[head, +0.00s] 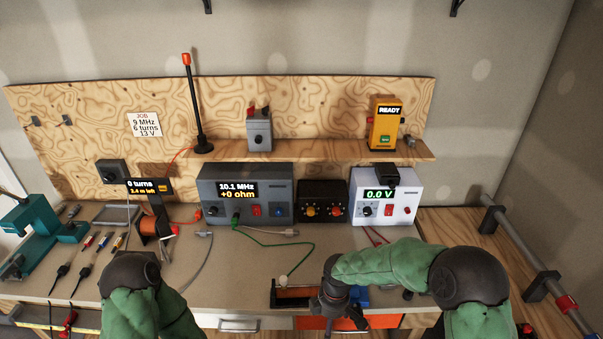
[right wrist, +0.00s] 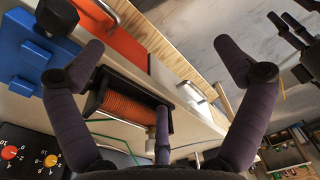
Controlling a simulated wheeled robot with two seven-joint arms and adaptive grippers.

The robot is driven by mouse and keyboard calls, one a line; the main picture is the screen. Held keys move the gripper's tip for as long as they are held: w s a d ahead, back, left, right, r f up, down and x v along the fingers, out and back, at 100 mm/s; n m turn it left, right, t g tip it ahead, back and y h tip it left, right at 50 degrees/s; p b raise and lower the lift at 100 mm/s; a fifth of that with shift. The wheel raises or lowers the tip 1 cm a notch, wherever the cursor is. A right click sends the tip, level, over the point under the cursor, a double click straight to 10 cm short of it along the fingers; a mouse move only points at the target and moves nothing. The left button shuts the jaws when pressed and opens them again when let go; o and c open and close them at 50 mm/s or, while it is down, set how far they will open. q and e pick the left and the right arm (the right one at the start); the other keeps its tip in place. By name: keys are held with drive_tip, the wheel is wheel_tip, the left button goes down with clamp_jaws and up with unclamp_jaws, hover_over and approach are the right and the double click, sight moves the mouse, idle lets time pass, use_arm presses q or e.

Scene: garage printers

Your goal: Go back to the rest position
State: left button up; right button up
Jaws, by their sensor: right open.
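My right gripper (head: 335,298) is over the front edge of the bench, beside a coil (head: 294,292) wound with orange wire. In the right wrist view, my right gripper (right wrist: 160,85) has its dark fingers spread wide. The coil (right wrist: 128,104) shows between and behind them in a black frame, and nothing is gripped. My left arm comes in at the lower left of the head view, bent, with its gripper out of that picture. Dark finger-like parts at the right edge of the right wrist view look like my left gripper (right wrist: 298,45), cut off by the frame.
A blue block (head: 358,297) is right of the coil. Meters, a black knob box (head: 322,203) and a white supply (head: 386,197) line the back. A wire spool (head: 148,226), probes and a teal vise (head: 38,232) stand left. An orange drawer (right wrist: 114,30) is below the bench edge.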

drive_tip(key=s+f+m+y+b, duration=0.1)
drive_tip(key=s+f+m+b, duration=0.3)
drive_tip(key=f, duration=0.5)
drive_tip(key=s+d+f+m+y+b, duration=0.1)
drive_tip(key=s+f+m+b, duration=0.3)
drive_tip(key=s+f+m, duration=0.4)
drive_tip(key=s+d+f+m+y+b, duration=0.1)
drive_tip(key=s+f+m+b, duration=0.3)
drive_tip(key=f, duration=0.7)
drive_tip(key=s+m, duration=0.2)
drive_tip(key=s, duration=0.2)
drive_tip(key=shift+f+t, duration=0.4)
drive_tip(key=shift+d, duration=0.1)
